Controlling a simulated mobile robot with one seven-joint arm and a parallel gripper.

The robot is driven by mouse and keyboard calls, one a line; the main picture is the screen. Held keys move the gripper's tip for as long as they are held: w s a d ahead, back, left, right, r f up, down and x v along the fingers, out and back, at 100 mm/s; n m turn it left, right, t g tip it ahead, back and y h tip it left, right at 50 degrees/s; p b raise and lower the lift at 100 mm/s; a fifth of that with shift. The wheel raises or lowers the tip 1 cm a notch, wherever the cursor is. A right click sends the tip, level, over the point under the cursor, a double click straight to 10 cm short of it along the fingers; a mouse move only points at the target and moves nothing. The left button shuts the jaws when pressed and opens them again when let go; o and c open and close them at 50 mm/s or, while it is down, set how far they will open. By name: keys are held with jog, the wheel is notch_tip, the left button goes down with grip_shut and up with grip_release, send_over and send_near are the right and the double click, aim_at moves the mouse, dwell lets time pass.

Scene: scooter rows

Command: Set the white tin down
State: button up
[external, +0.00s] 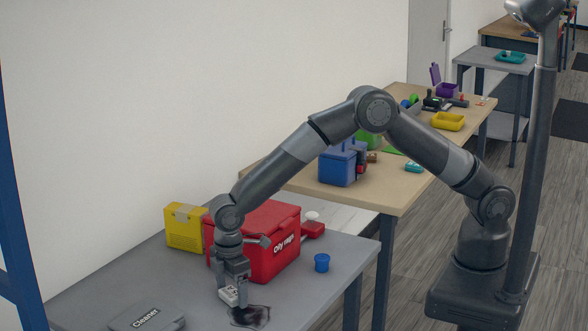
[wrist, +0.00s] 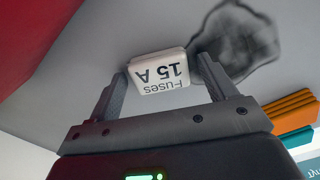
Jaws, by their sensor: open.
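The white tin (external: 228,296), marked "Fuses 15 A", is at the grey table's front part, beside a dark smudge. In the wrist view the tin (wrist: 159,72) lies between the two fingertips of my gripper (wrist: 162,72), its lettering upside down. My gripper (external: 233,288) is open around the tin and points down, low over the tabletop. The tin looks level and appears to rest on the grey table (external: 335,262), though its underside is hidden. Part of the tin is hidden by the fingers in the external view.
A red "Oily rags" box (external: 272,245) stands close behind my gripper, with a yellow case (external: 185,228) behind it. A dark "Cleaner" case (external: 147,318) lies to the left. A blue cup (external: 322,262) stands right. The dark smudge (external: 250,316) is flat on the table.

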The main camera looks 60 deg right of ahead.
aim_at(232, 291)
notch_tip(232, 291, up, 12)
jog(key=shift+r, duration=0.15)
dwell(0.5)
jog(key=s+d+r+m+t, duration=0.1)
jog(key=s+d+r+m, duration=0.1)
jog(key=d+r, duration=0.55)
jog(key=s+d+r+m+t, duration=0.15)
jog(key=d+r, duration=0.35)
jog(key=d, duration=0.6)
jog(key=s+d+r+m, duration=0.3)
jog(key=d+r, duration=0.3)
jog(key=d, duration=0.4)
jog(key=s+d+f+m+t, duration=0.2)
jog(key=s+d+m, duration=0.5)
jog(key=s+d, duration=1)
jog(key=shift+s+d+f+t, duration=0.15)
jog(key=shift+s+d+t, duration=0.3)
jog(key=shift+s, duration=0.8)
